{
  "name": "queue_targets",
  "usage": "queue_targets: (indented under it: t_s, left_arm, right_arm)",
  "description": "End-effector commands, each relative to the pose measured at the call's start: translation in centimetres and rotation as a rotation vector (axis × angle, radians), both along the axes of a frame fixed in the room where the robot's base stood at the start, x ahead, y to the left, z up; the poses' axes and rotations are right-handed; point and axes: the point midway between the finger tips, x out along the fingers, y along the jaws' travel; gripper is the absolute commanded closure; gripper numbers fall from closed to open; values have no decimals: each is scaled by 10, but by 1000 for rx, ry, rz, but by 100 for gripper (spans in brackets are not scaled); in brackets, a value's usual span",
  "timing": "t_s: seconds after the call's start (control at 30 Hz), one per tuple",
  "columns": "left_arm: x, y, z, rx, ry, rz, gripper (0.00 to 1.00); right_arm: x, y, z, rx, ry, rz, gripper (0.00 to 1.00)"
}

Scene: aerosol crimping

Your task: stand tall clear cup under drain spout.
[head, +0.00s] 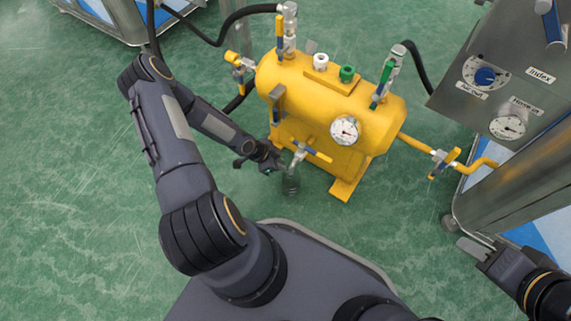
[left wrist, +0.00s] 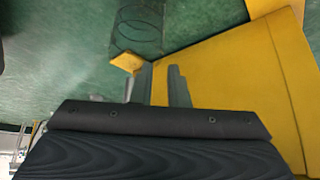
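A clear cup (head: 291,186) appears upright on the floor in the head view, just below the drain valve and spout (head: 299,156) at the front of the yellow tank. Their exact alignment is hard to tell. My left gripper (head: 270,166) is just left of the spout, close to the cup. In the left wrist view the two fingers (left wrist: 159,72) are apart with a gap between them. The clear cup (left wrist: 138,28) shows beyond the fingertips, apparently not between them. My right gripper (head: 474,249) is at the lower right, far from the cup; its opening is unclear.
The yellow tank (head: 320,105) carries valves and a gauge (head: 345,130). A yellow pipe (head: 420,146) runs right to a metal cabinet (head: 505,90) with dials. A tank foot (head: 348,190) stands right of the cup. The green floor (head: 70,180) is clear at left.

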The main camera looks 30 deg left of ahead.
Motion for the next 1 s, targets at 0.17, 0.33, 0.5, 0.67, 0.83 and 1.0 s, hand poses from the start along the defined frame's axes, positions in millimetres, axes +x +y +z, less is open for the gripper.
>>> queue_targets:
  t_s: [0.17, 0.33, 0.5, 0.67, 0.83, 1.0]
  left_arm:
    - [-14, 18, 38, 0, 0, 6, 86]
    - [-23, 27, 57, 0, 0, 4, 86]
    - [-25, 33, 71, 16, 15, 1, 86]
    - [-23, 52, 120, 113, 105, 37, 86]
    - [-28, 65, 212, 237, 210, 192, 86]
    - [-48, 54, 305, 273, 239, 423, 86]
  right_arm:
    - [0, 0, 22, 0, 0, 0, 63]
    - [0, 0, 31, 0, 0, 0, 63]
    - [0, 0, 34, 0, 0, 0, 63]
    - [0, 0, 34, 0, 0, 0, 63]
    - [0, 0, 33, 0, 0, 0, 63]
    - [0, 0, 33, 0, 0, 0, 63]
